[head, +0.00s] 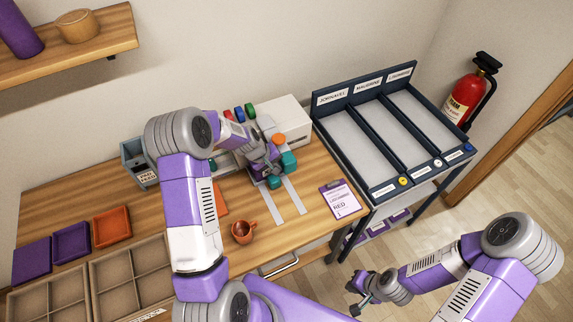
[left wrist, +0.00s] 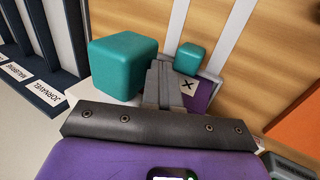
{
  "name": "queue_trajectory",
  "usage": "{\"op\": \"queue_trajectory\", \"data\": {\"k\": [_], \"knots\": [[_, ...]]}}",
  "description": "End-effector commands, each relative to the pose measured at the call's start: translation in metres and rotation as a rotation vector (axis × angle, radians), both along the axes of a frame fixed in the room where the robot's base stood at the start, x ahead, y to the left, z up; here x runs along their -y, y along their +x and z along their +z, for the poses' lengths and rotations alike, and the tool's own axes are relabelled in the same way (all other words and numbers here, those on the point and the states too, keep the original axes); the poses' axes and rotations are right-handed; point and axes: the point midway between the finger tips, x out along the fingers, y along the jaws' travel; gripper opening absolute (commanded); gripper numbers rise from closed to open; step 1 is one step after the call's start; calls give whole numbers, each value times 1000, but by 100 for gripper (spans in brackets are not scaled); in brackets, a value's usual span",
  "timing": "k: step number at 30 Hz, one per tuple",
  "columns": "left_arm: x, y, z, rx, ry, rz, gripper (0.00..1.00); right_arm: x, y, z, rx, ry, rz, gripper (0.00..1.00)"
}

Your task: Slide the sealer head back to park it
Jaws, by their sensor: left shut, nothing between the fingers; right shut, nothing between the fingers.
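The sealer head, with teal blocks (head: 289,161) and an orange knob (head: 278,139), stands at the front of a white machine body (head: 284,118). Two pale rails (head: 290,192) run from it toward the table's front. In the left wrist view a large teal block (left wrist: 123,67), a small one (left wrist: 190,58) and a purple part with an X mark (left wrist: 203,95) show. My left gripper (left wrist: 160,78) is shut and empty between the teal blocks; I cannot tell if it touches them. My right gripper (head: 360,289) is shut and empty, off the table at lower right.
A brown mug (head: 243,232) stands on the table front. A clipboard (head: 339,199) lies right of the rails. A labelled rack (head: 395,125) stands to the right, a fire extinguisher (head: 466,100) beyond it. Trays (head: 111,227) and compartment boxes (head: 131,272) fill the left.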

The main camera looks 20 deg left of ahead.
Motion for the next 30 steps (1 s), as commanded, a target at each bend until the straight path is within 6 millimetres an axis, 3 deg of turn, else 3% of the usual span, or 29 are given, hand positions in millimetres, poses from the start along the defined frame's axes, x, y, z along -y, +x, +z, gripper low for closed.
{"op": "queue_trajectory", "data": {"k": [30], "knots": [[47,55,0,0,-1,-1,0,0,0,8,0,0,0,0]]}}
